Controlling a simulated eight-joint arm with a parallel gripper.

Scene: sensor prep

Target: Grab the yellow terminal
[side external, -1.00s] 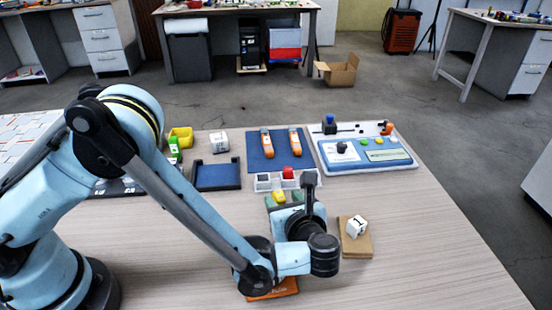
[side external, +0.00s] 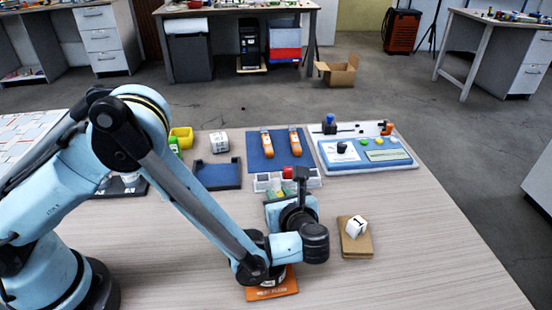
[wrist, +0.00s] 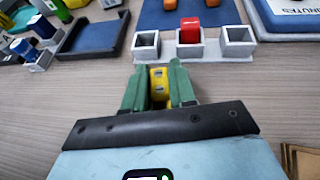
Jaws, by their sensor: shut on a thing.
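The yellow terminal (wrist: 159,86) sits between the two green fingers of my gripper (wrist: 158,80) in the wrist view. The fingers are shut on its sides, and its yellow face with dark slots shows between them. Behind it stands a row of three grey holders (wrist: 146,54); the middle one holds a red terminal (wrist: 190,27) and the outer two look empty. In the side view my wrist hides most of the gripper, and the red terminal (side external: 287,172) shows behind it.
A blue tray (side external: 217,177) lies left of the holders, and a blue mat with orange tools (side external: 267,146) lies behind. A control panel (side external: 365,152) is at the back right. The front right table is clear.

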